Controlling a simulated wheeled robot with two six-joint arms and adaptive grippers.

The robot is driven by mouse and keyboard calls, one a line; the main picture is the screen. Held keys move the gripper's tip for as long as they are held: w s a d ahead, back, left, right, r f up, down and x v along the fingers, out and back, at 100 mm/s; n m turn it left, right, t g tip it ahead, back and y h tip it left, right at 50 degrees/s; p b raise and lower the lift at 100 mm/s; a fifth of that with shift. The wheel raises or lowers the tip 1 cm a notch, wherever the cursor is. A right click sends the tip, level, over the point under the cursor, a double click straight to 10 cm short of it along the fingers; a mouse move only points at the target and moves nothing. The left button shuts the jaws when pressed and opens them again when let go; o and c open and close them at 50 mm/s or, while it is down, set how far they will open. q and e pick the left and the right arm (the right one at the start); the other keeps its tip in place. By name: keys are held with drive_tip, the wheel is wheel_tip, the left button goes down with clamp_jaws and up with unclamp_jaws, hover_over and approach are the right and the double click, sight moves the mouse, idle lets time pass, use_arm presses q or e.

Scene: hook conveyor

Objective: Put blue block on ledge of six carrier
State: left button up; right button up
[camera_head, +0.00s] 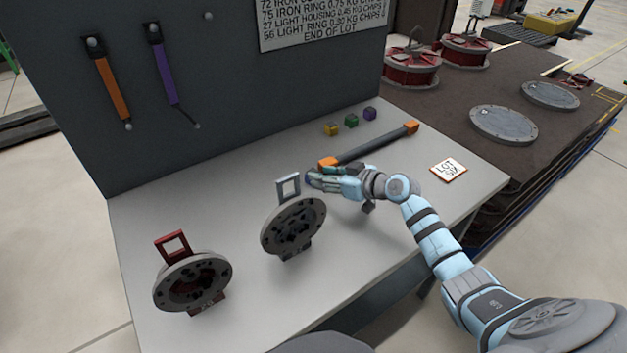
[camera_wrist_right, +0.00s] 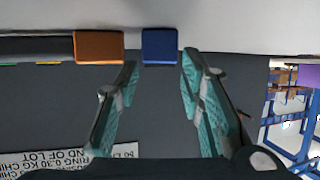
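The blue block (camera_wrist_right: 160,45) sits on the table in the right wrist view, just ahead of and between my right fingertips. It shows as a small dark blue patch by the fingertips in the head view (camera_head: 309,178). My right gripper (camera_head: 318,181) is low over the table; its fingers (camera_wrist_right: 159,60) are open, with small gaps on both sides of the block. A grey round carrier (camera_head: 276,235) with a square handle stands left of the gripper. A red and grey round carrier (camera_head: 222,273) stands further left. Their markings are too small to read. My left gripper is not in view.
A dark bar with orange ends (camera_head: 375,146) lies behind my gripper; an orange block face (camera_wrist_right: 98,47) shows beside the blue block. Yellow, green and purple blocks (camera_head: 351,121) stand near the panel (camera_head: 240,90). A "LOT SIX" card (camera_head: 448,169) lies at the right.

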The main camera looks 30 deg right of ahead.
drive_tip(key=x, duration=0.2)
drive_tip(key=shift+w+a+f, duration=0.1)
drive_tip(key=shift+w+f, duration=0.1)
drive_tip(key=shift+w, duration=0.05)
drive_tip(key=shift+s, duration=0.1)
drive_tip(key=c, duration=0.8)
drive_tip(key=shift+r, duration=0.2)
